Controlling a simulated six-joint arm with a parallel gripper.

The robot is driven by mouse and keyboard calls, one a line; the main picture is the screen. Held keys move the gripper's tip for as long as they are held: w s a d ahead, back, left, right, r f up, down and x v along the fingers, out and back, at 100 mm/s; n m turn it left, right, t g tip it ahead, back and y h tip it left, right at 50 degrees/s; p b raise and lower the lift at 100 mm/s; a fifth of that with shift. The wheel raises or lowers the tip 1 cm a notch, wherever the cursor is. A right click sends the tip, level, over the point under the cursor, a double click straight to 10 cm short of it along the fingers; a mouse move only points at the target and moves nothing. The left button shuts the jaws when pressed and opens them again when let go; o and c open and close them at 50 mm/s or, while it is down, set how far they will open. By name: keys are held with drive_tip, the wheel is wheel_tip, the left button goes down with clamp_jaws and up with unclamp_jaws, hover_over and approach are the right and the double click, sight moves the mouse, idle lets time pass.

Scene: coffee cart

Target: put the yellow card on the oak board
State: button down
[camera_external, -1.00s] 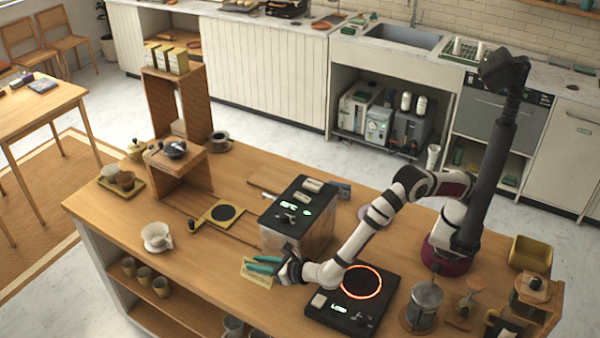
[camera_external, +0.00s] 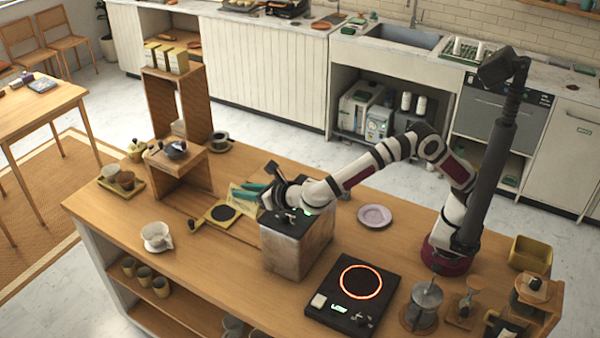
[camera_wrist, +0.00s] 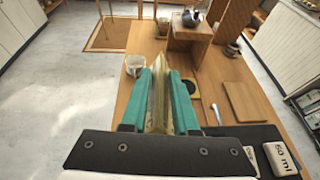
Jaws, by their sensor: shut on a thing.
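My gripper (camera_external: 252,193) is shut on the yellow card (camera_external: 236,201) and holds it above the counter, beyond the dark-topped box. In the wrist view the card (camera_wrist: 159,102) stands edge-on between the teal fingers. A plain flat wooden board, seemingly the oak board, lies on the counter to the right of the fingers in the wrist view (camera_wrist: 246,101); its visible top is bare. In the external view my gripper and the card largely hide this board. The card is apart from it in the wrist view.
The dark-topped box (camera_external: 300,243) stands under my wrist. A yellow-edged tray with a black disc (camera_external: 223,213) lies left of the gripper. A wooden stand (camera_external: 180,168), a white cup (camera_external: 157,236), a pink plate (camera_external: 374,216) and a glowing hot plate (camera_external: 350,297) are around.

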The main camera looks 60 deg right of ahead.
drive_tip(key=w+d+m+h, duration=0.1)
drive_tip(key=w+d, duration=0.4)
drive_tip(key=d, duration=0.4)
drive_tip(key=w+d+m+h, duration=0.1)
drive_tip(key=w+d, duration=0.5)
drive_tip(key=d, duration=0.2)
drive_tip(key=w+d+m+g+h, duration=0.1)
drive_tip(key=w+d, duration=0.1)
drive_tip(key=d, duration=1)
drive_tip(key=w+d+m+h, duration=0.1)
drive_tip(key=w+d, duration=0.1)
drive_tip(key=d, duration=1)
drive_tip(key=f, duration=2.6)
drive_tip(key=shift+s+a+f, duration=0.1)
drive_tip(key=shift+s+f, duration=0.15)
drive_tip(key=shift+f, duration=0.05)
drive_tip(key=c, duration=0.7)
unclamp_jaws()
